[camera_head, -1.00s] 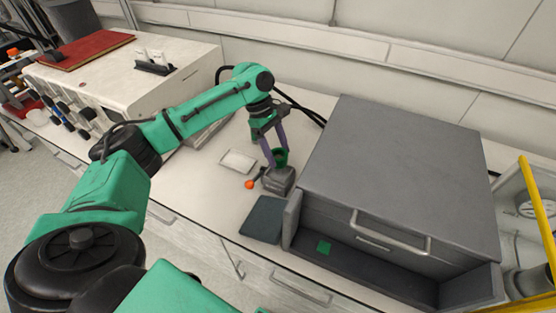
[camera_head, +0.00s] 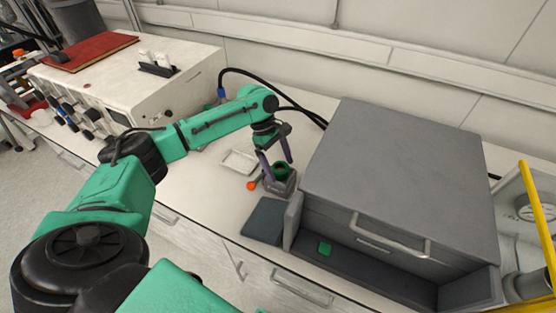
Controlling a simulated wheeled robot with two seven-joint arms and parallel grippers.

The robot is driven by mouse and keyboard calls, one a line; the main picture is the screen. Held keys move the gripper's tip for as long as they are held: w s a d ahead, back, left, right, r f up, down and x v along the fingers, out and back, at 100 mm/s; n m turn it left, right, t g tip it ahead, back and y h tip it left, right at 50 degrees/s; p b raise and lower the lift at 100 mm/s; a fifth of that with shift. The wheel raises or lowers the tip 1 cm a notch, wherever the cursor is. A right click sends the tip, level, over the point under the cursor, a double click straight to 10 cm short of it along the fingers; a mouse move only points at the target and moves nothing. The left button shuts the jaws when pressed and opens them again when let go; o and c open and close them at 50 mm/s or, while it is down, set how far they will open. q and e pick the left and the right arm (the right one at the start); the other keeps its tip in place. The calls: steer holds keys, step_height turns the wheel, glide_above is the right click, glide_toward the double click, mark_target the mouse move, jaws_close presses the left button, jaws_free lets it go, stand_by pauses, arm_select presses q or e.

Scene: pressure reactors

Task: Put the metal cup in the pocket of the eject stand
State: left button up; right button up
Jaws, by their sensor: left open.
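The eject stand (camera_head: 284,188) is a small grey block with an orange ball knob (camera_head: 252,186) at its left, left of the big grey box. A small green-rimmed cup (camera_head: 281,173) with a dark inside shows at the top of the stand. It looks upright and seated in the pocket, though the pocket itself is hidden. My left gripper (camera_head: 279,168) reaches down from above. Its two purple fingers are open, on either side of the cup, with a visible gap between the far finger and the cup. My right gripper is not in view.
A dark mat (camera_head: 264,219) lies in front, a white tray (camera_head: 239,161) behind left. A white instrument (camera_head: 130,75) stands further left.

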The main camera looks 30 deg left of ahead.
arm_select(q)
steer(key=b+v, duration=0.2)
steer(key=v, duration=1)
